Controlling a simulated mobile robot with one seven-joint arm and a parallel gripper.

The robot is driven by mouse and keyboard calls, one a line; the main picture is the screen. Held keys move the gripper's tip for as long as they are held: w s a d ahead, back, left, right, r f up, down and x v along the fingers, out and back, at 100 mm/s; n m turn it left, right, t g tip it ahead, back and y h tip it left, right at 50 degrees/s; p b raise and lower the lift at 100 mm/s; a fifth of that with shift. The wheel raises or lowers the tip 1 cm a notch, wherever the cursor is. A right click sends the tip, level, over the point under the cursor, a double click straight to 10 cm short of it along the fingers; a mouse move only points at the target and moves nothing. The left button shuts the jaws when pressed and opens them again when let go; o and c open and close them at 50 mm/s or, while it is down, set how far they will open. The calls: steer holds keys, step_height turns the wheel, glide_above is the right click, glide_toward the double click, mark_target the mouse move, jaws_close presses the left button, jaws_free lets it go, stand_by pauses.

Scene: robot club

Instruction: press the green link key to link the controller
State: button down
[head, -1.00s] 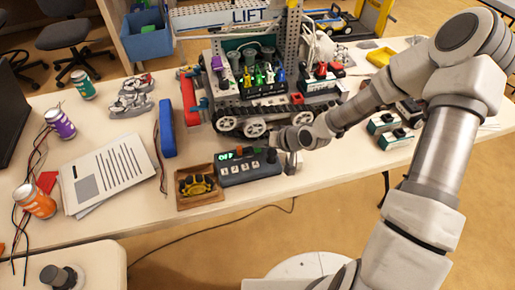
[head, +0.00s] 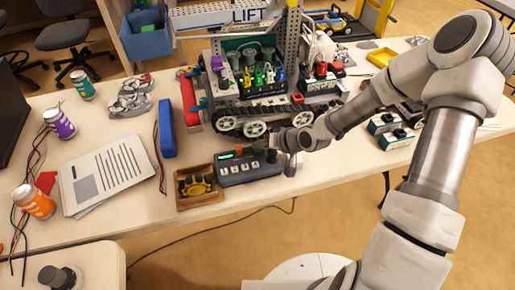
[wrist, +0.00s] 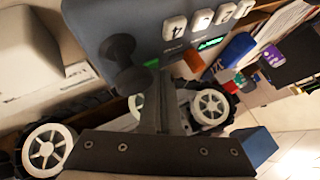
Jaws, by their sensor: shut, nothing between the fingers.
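The controller (head: 250,169) is a dark grey-blue box on the table, with a row of white numbered keys and a small lit green display (head: 227,156). In the wrist view the controller (wrist: 150,22) fills the top, with its green display (wrist: 210,43) and a black knob (wrist: 120,52). A bit of the green link key (wrist: 152,63) shows beside the knob, partly hidden by my fingers. My gripper (wrist: 162,75) is shut and empty, its tips close to the green key. I cannot tell whether they touch. In the head view my gripper (head: 290,166) is at the controller's right end.
A wooden tray (head: 199,201) with a dark and yellow part stands just left of the controller. A wheeled robot (head: 246,112) stands close behind it. A blue case (head: 166,127), papers (head: 107,178) and cans are further left. The table edge runs close in front.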

mark_target(260, 153)
steer(key=shift+r+p, duration=0.7)
steer(key=shift+r, duration=0.1)
step_height(260, 153, up, 5)
steer(key=p, duration=0.4)
steer(key=shift+p, duration=0.3)
stand_by(0.5)
